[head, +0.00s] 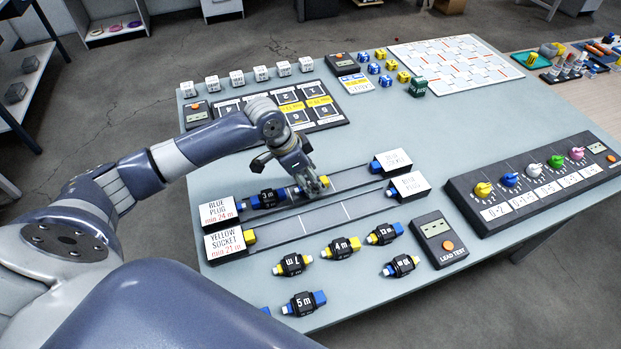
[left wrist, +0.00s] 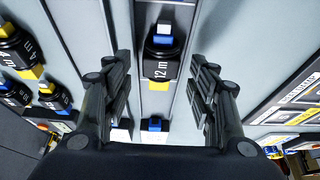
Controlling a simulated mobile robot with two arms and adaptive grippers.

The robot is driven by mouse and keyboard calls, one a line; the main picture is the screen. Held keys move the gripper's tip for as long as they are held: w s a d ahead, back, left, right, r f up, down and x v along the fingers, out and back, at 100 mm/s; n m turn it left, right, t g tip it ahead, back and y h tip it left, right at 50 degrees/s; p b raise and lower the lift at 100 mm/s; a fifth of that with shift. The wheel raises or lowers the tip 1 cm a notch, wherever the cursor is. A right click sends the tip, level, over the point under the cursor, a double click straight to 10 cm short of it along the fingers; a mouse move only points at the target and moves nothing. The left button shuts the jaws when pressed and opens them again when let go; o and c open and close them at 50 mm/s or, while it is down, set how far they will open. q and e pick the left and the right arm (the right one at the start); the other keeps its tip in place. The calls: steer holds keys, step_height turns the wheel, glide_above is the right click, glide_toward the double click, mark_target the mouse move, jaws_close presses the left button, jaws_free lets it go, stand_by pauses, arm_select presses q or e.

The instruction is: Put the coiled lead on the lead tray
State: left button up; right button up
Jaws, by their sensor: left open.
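The lead tray has two long parallel channels (head: 290,232) with white label blocks at their ends. In the back channel, a black coiled lead (head: 268,199) lies next to the block marked BLUE PLUG (head: 218,210); yellow shows near my fingers. My left gripper (head: 312,183) is low over this channel, partly hiding what lies there. In the left wrist view, my left gripper (left wrist: 163,98) is open. A coiled lead marked 12 m (left wrist: 161,68), with a blue and white end, lies ahead between its fingers, with no clear contact. My right gripper is out of view.
Several loose leads, including one marked 4 m (head: 341,248) and one marked 5 m (head: 303,304), lie in front of the tray. A lead tester (head: 438,240) and a knob panel (head: 540,183) stand to the right. A dark card panel (head: 325,108) lies behind.

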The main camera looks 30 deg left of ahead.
arm_select(q)
steer(key=v, duration=1.1)
steer(key=shift+a, duration=0.1)
